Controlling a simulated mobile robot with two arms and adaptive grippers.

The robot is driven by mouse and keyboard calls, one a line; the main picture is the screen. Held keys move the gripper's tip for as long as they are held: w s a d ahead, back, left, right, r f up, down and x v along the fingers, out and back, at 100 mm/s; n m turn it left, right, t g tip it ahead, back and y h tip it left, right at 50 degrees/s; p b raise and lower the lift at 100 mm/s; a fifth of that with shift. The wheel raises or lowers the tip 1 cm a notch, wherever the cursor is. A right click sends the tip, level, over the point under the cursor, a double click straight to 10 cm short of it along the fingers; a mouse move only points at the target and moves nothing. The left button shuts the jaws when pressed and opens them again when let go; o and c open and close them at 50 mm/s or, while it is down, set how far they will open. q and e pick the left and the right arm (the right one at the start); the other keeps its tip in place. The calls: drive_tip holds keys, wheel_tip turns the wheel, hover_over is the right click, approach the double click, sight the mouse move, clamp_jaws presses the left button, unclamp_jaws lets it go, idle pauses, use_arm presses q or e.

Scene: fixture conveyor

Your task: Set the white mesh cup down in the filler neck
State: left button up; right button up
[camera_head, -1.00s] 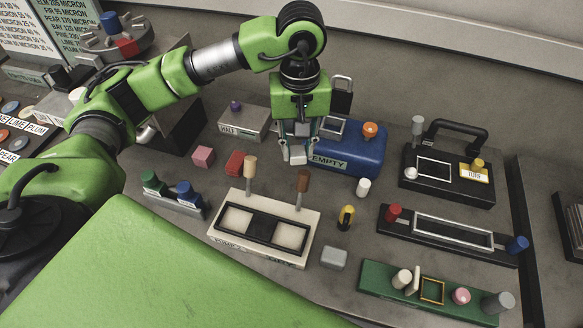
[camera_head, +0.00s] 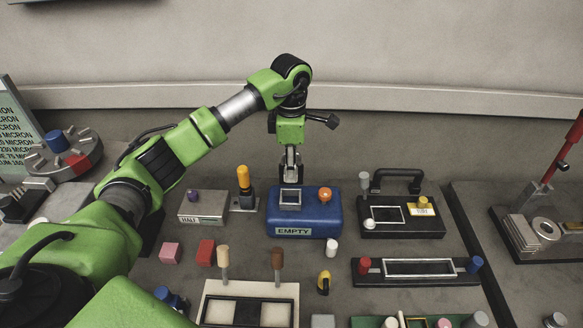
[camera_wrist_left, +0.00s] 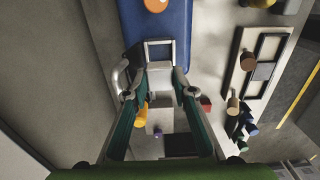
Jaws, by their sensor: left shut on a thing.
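My left gripper (camera_head: 291,172) points down above the blue box marked EMPTY (camera_head: 291,231). In the left wrist view its fingers (camera_wrist_left: 161,92) are shut on the white mesh cup (camera_wrist_left: 160,73), a pale, square-looking block. In the head view the cup is hard to tell from the fingertips. The filler neck (camera_head: 290,197) is the square, pale-rimmed opening on the left part of the box top. It also shows in the left wrist view (camera_wrist_left: 158,44), just beyond the cup, which overlaps its near rim. I cannot tell whether they touch. My right gripper is not in view.
An orange knob (camera_head: 325,194) stands on the box right of the neck. An orange-topped post (camera_head: 244,177) and a grey HALF box (camera_head: 203,207) stand left. A black handled tray (camera_head: 402,212) stands right. A grey loop (camera_wrist_left: 119,75) is close beside a finger.

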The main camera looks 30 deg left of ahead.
use_arm(q)
drive_tip(key=shift+f+b, duration=1.2)
drive_tip(key=shift+f, duration=0.35)
drive_tip(key=shift+f+b, duration=1.25)
drive_tip(key=shift+f, duration=0.55)
drive_tip(key=o, duration=1)
drive_tip(key=shift+s+r, duration=0.15)
